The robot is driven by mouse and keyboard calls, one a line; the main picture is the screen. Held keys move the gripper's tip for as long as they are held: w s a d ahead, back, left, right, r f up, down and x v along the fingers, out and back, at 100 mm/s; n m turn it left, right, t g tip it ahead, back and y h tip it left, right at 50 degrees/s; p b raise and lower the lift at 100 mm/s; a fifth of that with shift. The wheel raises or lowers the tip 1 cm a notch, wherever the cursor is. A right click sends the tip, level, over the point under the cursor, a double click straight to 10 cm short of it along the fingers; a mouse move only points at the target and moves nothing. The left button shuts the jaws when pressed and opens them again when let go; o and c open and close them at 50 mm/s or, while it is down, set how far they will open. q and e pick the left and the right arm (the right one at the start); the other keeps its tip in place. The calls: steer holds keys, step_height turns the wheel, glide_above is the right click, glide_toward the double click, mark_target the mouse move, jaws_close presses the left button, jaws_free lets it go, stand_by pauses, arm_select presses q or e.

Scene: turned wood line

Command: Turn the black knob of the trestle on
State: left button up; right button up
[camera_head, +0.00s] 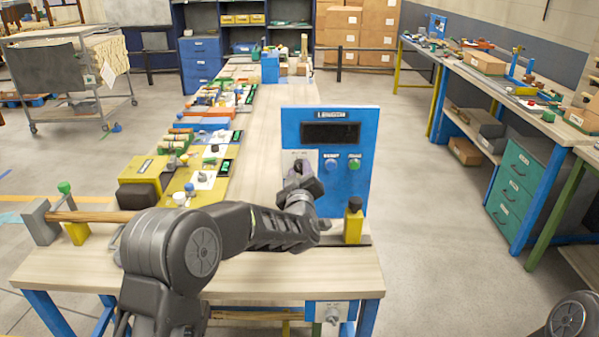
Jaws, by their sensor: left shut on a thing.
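A blue upright panel (367,135) stands on the near wooden table, with a dark display window, a blue button (330,165) and a green button (354,164). The black knob (299,165) sits on a pale plate at the panel's left side, mostly hidden by my gripper. My left gripper (299,176) reaches up to it from below and is shut on it. The knob's exact angle cannot be made out. My right gripper is out of view; only part of my right arm shows at the bottom right corner.
A yellow post with a black top (353,222) stands right of my left wrist. A grey knob (333,314) is on a box under the table's front edge. A wooden rod (95,216) lies left, and small parts crowd the table behind. Floor to the right is clear.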

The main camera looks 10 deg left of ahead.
arm_select(q)
steer(key=shift+m, duration=0.4)
jaws_close()
steer(key=shift+m, duration=0.5)
steer(key=shift+d+m+b, duration=0.1)
steer(key=shift+m+b, duration=0.3)
steer(key=shift+m, duration=0.8)
steer(key=m, duration=0.4)
steer(key=shift+m, duration=0.4)
steer(key=o, duration=1.1)
jaws_free()
